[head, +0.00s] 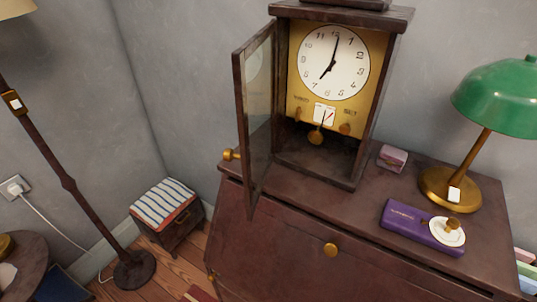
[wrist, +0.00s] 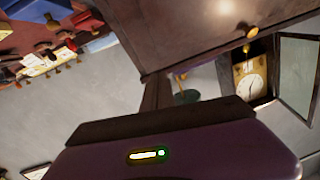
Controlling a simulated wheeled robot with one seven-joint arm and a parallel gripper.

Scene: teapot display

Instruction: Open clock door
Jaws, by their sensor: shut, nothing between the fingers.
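The clock (head: 378,95) is a tall dark wooden case with a white dial and a gold face, standing on the dark cabinet. Its glazed door (head: 238,110) is hinged on the left side and stands swung out wide, toward the viewer. The dial, the pendulum (head: 315,136) and the inside of the case are exposed. In the wrist view the clock (wrist: 241,79) appears small and turned over at the right, with its open door (wrist: 299,75) beside it.
The cabinet (head: 290,215) carries a green lamp (head: 500,98), a small pink box (head: 392,157) and a purple box (head: 410,228). A floor lamp (head: 65,183) and a striped stool (head: 165,215) stand to the left. The air in front of the clock is clear.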

